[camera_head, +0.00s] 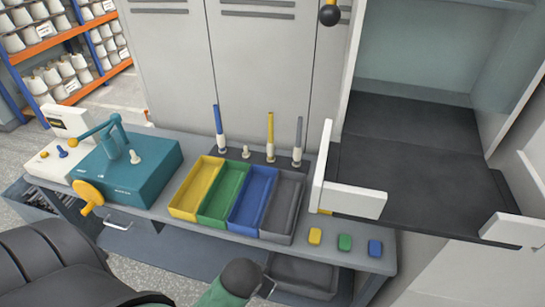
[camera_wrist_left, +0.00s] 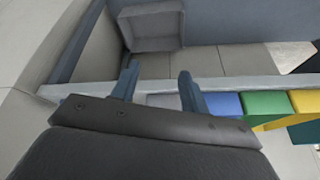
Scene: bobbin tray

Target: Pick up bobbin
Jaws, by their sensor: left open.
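A tall thin blue bobbin (camera_head: 218,122), a yellow bobbin (camera_head: 270,130) and a grey bobbin (camera_head: 298,138) stand upright on a dark rack at the back of the bench. A short pale peg (camera_head: 246,152) stands between the blue and yellow ones. My left gripper (camera_wrist_left: 158,75) is open and empty in the left wrist view, by the front edge of the bench and apart from the bobbins. Its fingertips are not clearly made out in the head view. No bobbin shows in the wrist view. My right gripper is not in view.
Yellow (camera_head: 182,206), green (camera_head: 210,216), blue (camera_head: 240,223) and grey (camera_head: 290,220) trays sit in front of the bobbins. A teal machine (camera_head: 145,175) stands left. Small coloured blocks (camera_head: 344,242) lie right. A grey bin (camera_wrist_left: 152,27) is below the bench.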

